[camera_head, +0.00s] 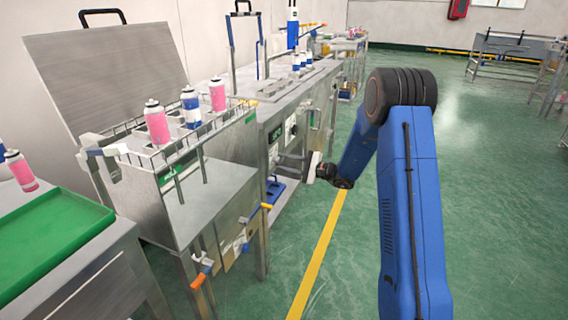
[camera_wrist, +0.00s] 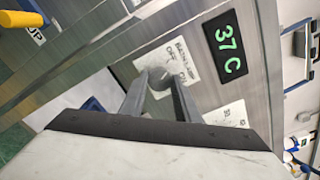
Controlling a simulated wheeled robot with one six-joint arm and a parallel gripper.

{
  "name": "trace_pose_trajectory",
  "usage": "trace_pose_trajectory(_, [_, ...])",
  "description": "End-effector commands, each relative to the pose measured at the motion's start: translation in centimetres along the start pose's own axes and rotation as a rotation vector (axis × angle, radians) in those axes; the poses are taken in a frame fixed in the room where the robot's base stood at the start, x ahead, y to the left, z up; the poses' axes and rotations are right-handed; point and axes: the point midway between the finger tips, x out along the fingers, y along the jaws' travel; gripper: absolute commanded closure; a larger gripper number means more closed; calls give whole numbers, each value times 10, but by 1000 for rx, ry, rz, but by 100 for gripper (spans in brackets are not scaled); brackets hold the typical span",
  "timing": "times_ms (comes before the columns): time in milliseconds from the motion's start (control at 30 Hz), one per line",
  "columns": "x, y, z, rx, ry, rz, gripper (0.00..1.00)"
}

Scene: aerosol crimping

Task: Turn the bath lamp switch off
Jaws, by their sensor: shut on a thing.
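The bath lamp switch is a small round grey knob (camera_wrist: 158,76) on the steel panel, seen in the wrist view. A white label (camera_wrist: 178,62) beside it carries the words OFF and ON. My gripper (camera_wrist: 156,88) has its two grey fingers closed on the knob, one on each side. The fingers hide part of the knob, so I cannot tell which way it points. In the head view my gripper (camera_head: 313,167) is at the front of the steel bench, and the switch is hidden there.
A green 37 C display (camera_wrist: 227,53) and a second white label (camera_wrist: 228,114) are close to the knob. In the head view a steel bath (camera_head: 140,180) with pink and blue cans stands at left, by a green tray (camera_head: 50,245).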

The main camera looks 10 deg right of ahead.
Motion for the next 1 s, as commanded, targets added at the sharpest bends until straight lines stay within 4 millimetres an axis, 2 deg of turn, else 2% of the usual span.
trace_pose_trajectory(600, [-1, 2, 0, -44, 0, 2, 93])
trace_pose_trajectory(633, [-1, 2, 0, -44, 0, 2, 69])
trace_pose_trajectory(700, [-1, 2, 0, -44, 0, 2, 52])
trace_pose_trajectory(1000, [-1, 1, 0, -44, 0, 1, 52])
